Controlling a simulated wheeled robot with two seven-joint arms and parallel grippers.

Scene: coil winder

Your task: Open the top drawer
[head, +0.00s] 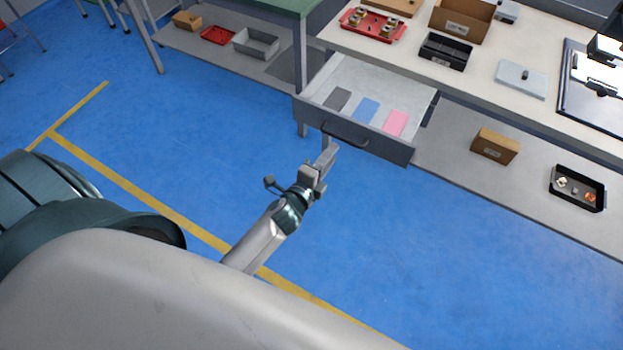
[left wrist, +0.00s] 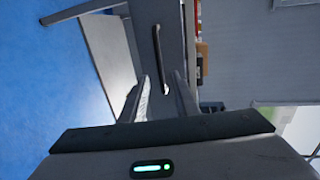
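The top drawer (head: 352,136) is pulled out of the workbench in the head view. A grey, a blue and a pink flat piece lie inside it. Its dark bar handle (head: 345,137) is on the front face. My left gripper (head: 328,153) is just in front of the handle. My right gripper is not in view.
The workbench top (head: 480,66) holds a red tray (head: 372,25), a black bin (head: 446,52), a cardboard box (head: 462,18) and a grey lidded box (head: 521,79). The lower shelf holds a small carton (head: 495,146) and a black tray (head: 577,188). The blue floor before the drawer is clear.

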